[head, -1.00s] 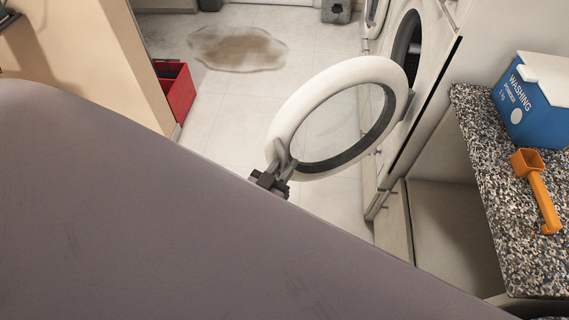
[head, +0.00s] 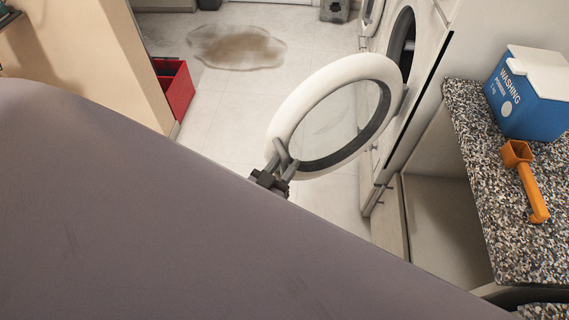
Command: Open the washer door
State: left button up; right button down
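The washer door (head: 350,68), a white ring with a dark inner rim and clear glass, stands swung out wide from the white washer (head: 425,75) at the upper right. The washer's dark round opening (head: 405,38) shows partly behind the door. My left gripper (head: 280,155) is at the door's free lower-left edge, its grey fingers touching or overlapping the white rim. Its fingers look apart, but whether they clamp the rim cannot be told. A large mauve-grey surface hides the arm behind the gripper. My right gripper is not in view.
A speckled counter (head: 490,190) at the right holds a blue washing powder box (head: 525,100) and an orange scoop (head: 528,180). A red bin (head: 175,90) stands by the beige wall at left. A brown puddle (head: 237,47) lies on otherwise open tiled floor.

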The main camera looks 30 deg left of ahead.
pick_arm(q)
jog(key=s, duration=0.7)
dwell(0.4)
jog(key=shift+s, duration=0.15)
dwell(0.3)
jog(key=s+d+f+m+g+h, duration=0.2)
jog(key=s+d+g, duration=0.1)
jog(key=s+g, duration=0.4)
jog(key=shift+s+f+g, duration=0.3)
jog(key=shift+s+f, duration=0.05)
jog(key=shift+s, duration=0.1)
